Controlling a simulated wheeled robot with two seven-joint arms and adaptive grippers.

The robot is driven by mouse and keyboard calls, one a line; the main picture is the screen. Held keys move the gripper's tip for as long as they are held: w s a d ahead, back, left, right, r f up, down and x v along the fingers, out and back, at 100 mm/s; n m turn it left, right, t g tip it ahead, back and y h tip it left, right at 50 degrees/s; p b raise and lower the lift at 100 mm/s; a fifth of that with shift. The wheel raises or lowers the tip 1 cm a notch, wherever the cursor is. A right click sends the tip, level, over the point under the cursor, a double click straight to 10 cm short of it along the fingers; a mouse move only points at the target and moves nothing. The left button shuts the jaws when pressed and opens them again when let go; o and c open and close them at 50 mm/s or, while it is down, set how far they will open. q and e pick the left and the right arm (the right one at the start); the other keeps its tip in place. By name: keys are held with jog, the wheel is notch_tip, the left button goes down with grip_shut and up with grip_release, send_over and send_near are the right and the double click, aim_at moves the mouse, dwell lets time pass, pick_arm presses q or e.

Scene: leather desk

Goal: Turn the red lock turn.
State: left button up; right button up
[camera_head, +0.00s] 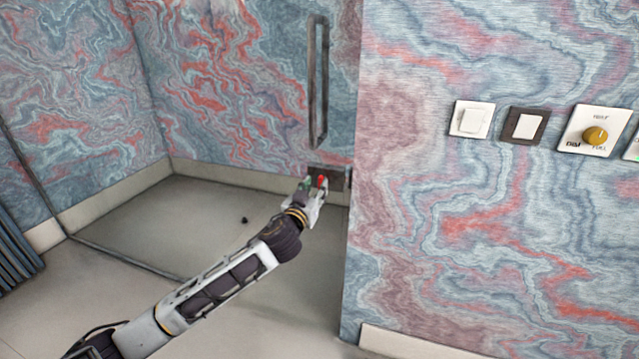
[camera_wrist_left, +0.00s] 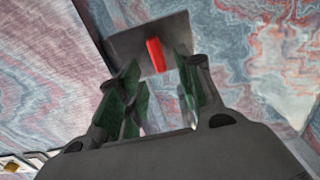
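The red lock turn (camera_head: 322,181) is a small red piece on a dark plate (camera_head: 341,178), low on the wall below the long handle. The wrist view shows the red turn (camera_wrist_left: 156,55) standing out from its dark plate (camera_wrist_left: 125,42). My left gripper (camera_head: 314,189) is right at the plate, partly covering it in the head view. In the wrist view the left gripper (camera_wrist_left: 158,72) is open, its green-padded fingers either side of the turn's line. The turn appears nearer the right finger, with a gap to the left one. I cannot tell whether they touch.
A long vertical metal handle (camera_head: 318,80) is above the plate. A marbled wall corner juts out to the right of my arm, carrying switches (camera_head: 471,119) and a yellow dimmer knob (camera_head: 595,135). A small dark object (camera_head: 244,220) lies on the open floor.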

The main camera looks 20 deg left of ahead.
aim_at(320, 182)
pick_arm(q)
jog(key=shift+w+d, duration=0.1)
jog(key=shift+w, duration=2.05)
pick_arm(e)
jog(key=shift+w+a+r, duration=0.1)
jog(key=shift+w+r, duration=0.2)
jog(key=shift+r, duration=0.15)
jog(key=shift+s+f, duration=0.1)
pick_arm(q)
grip_shut()
pick_arm(e)
jog(key=shift+f, duration=0.1)
